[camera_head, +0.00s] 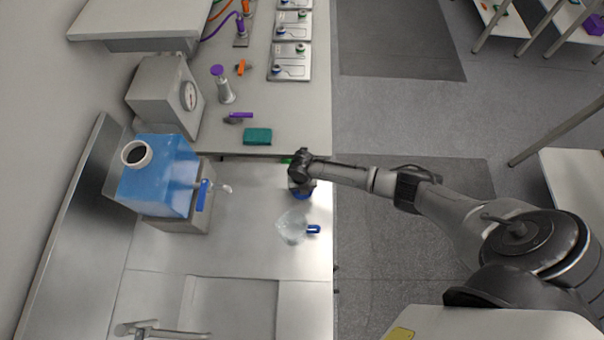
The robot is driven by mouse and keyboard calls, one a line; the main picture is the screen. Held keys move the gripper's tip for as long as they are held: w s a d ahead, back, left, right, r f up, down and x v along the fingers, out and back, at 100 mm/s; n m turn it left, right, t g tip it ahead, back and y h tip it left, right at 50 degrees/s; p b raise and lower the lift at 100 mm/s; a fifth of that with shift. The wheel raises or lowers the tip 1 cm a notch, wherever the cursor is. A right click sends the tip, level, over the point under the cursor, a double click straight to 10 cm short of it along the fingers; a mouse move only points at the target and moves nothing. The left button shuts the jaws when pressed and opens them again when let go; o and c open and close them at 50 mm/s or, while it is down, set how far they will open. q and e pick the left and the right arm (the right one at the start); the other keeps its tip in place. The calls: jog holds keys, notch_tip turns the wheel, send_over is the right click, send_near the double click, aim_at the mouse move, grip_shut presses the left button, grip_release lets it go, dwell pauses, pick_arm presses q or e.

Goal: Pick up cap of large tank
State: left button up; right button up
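The large tank (158,188) is a translucent blue container on a grey stand at the left of the counter. Its white round neck (136,154) shows a dark centre and looks open; I see no cap on it. My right gripper (300,185) is over the counter's right edge, well to the right of the tank, and points down. A blue thing (302,195) shows right below it, mostly hidden; I cannot tell if it is the cap or if the fingers hold it. My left gripper is not in view.
A clear vessel with a blue handle (313,229) stands just below my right gripper in the picture. A teal box (257,137), a purple-topped stand (222,85) and a gauge box (165,92) are farther back. A sink (230,305) lies in front. The counter between tank and gripper is mostly clear.

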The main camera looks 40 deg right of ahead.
jog(key=c, duration=1)
jog(key=shift+r, duration=0.1)
